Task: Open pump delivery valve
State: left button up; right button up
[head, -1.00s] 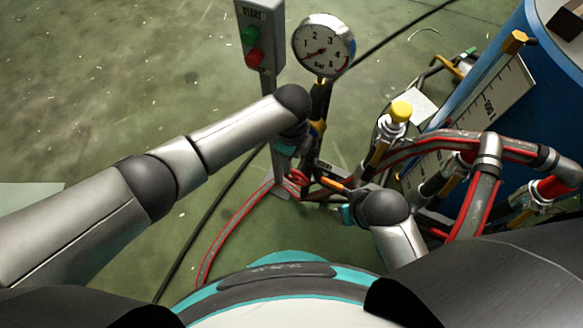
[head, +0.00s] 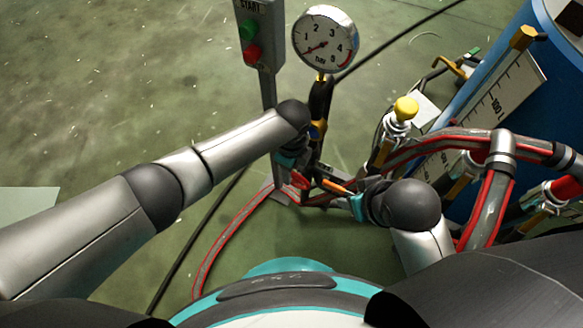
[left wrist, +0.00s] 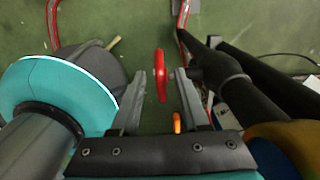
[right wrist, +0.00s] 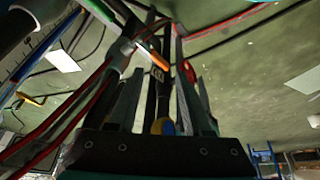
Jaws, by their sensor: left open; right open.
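A red handle (left wrist: 161,75), seen nearly edge-on, stands between the two fingers of my open left gripper (left wrist: 160,82) in the left wrist view. Whether a finger touches it, I cannot tell. In the head view, my left gripper (head: 291,160) is partly hidden below its wrist, close to the red part (head: 298,180). An orange lever (head: 335,187) lies just right of it and also shows in the right wrist view (right wrist: 148,48). My right gripper (head: 354,204) is open beside this lever. I cannot tell which handle is the delivery valve's.
A pressure gauge (head: 325,40) and a START button box (head: 258,34) stand behind the grippers. Red-striped hoses (head: 447,141), a yellow-capped fitting (head: 405,108) and a blue drum (head: 519,62) crowd the right. The green floor at left is open.

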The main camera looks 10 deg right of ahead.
pick_arm(q)
grip_shut()
dwell(0.4)
jog(key=shift+a, duration=0.15)
